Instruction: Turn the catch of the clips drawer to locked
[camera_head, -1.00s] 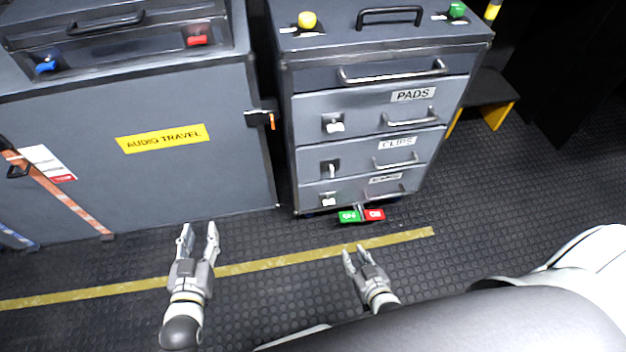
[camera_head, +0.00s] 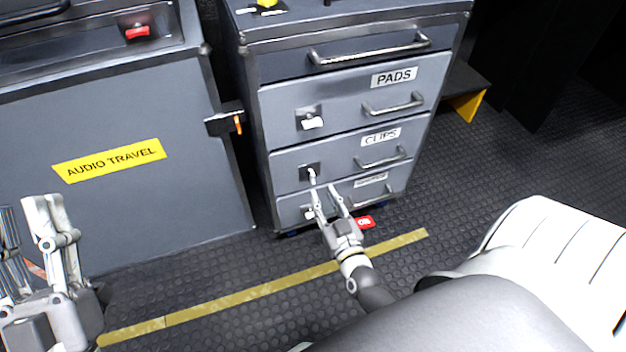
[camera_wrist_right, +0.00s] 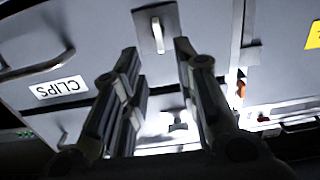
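The clips drawer (camera_head: 340,160) is the middle labelled drawer of the grey cabinet and looks closed. Its catch (camera_head: 311,177) is a small pale lever on a plate, standing roughly upright; the catch also shows in the right wrist view (camera_wrist_right: 157,34). My right gripper (camera_head: 325,190) is open and empty just below the catch, its fingers pointing at the drawer front. In the right wrist view the lever lines up with the gap between the fingertips (camera_wrist_right: 156,47), apparently beyond them. My left gripper (camera_head: 27,208) is open and empty at the lower left.
The pads drawer (camera_head: 345,98) above has its catch (camera_head: 312,122) lever lying sideways. The bottom drawer is partly hidden by my right gripper. A red tag (camera_head: 365,222) shows beside that gripper. The audio travel case (camera_head: 110,200) stands left, with a latch (camera_head: 226,122) between.

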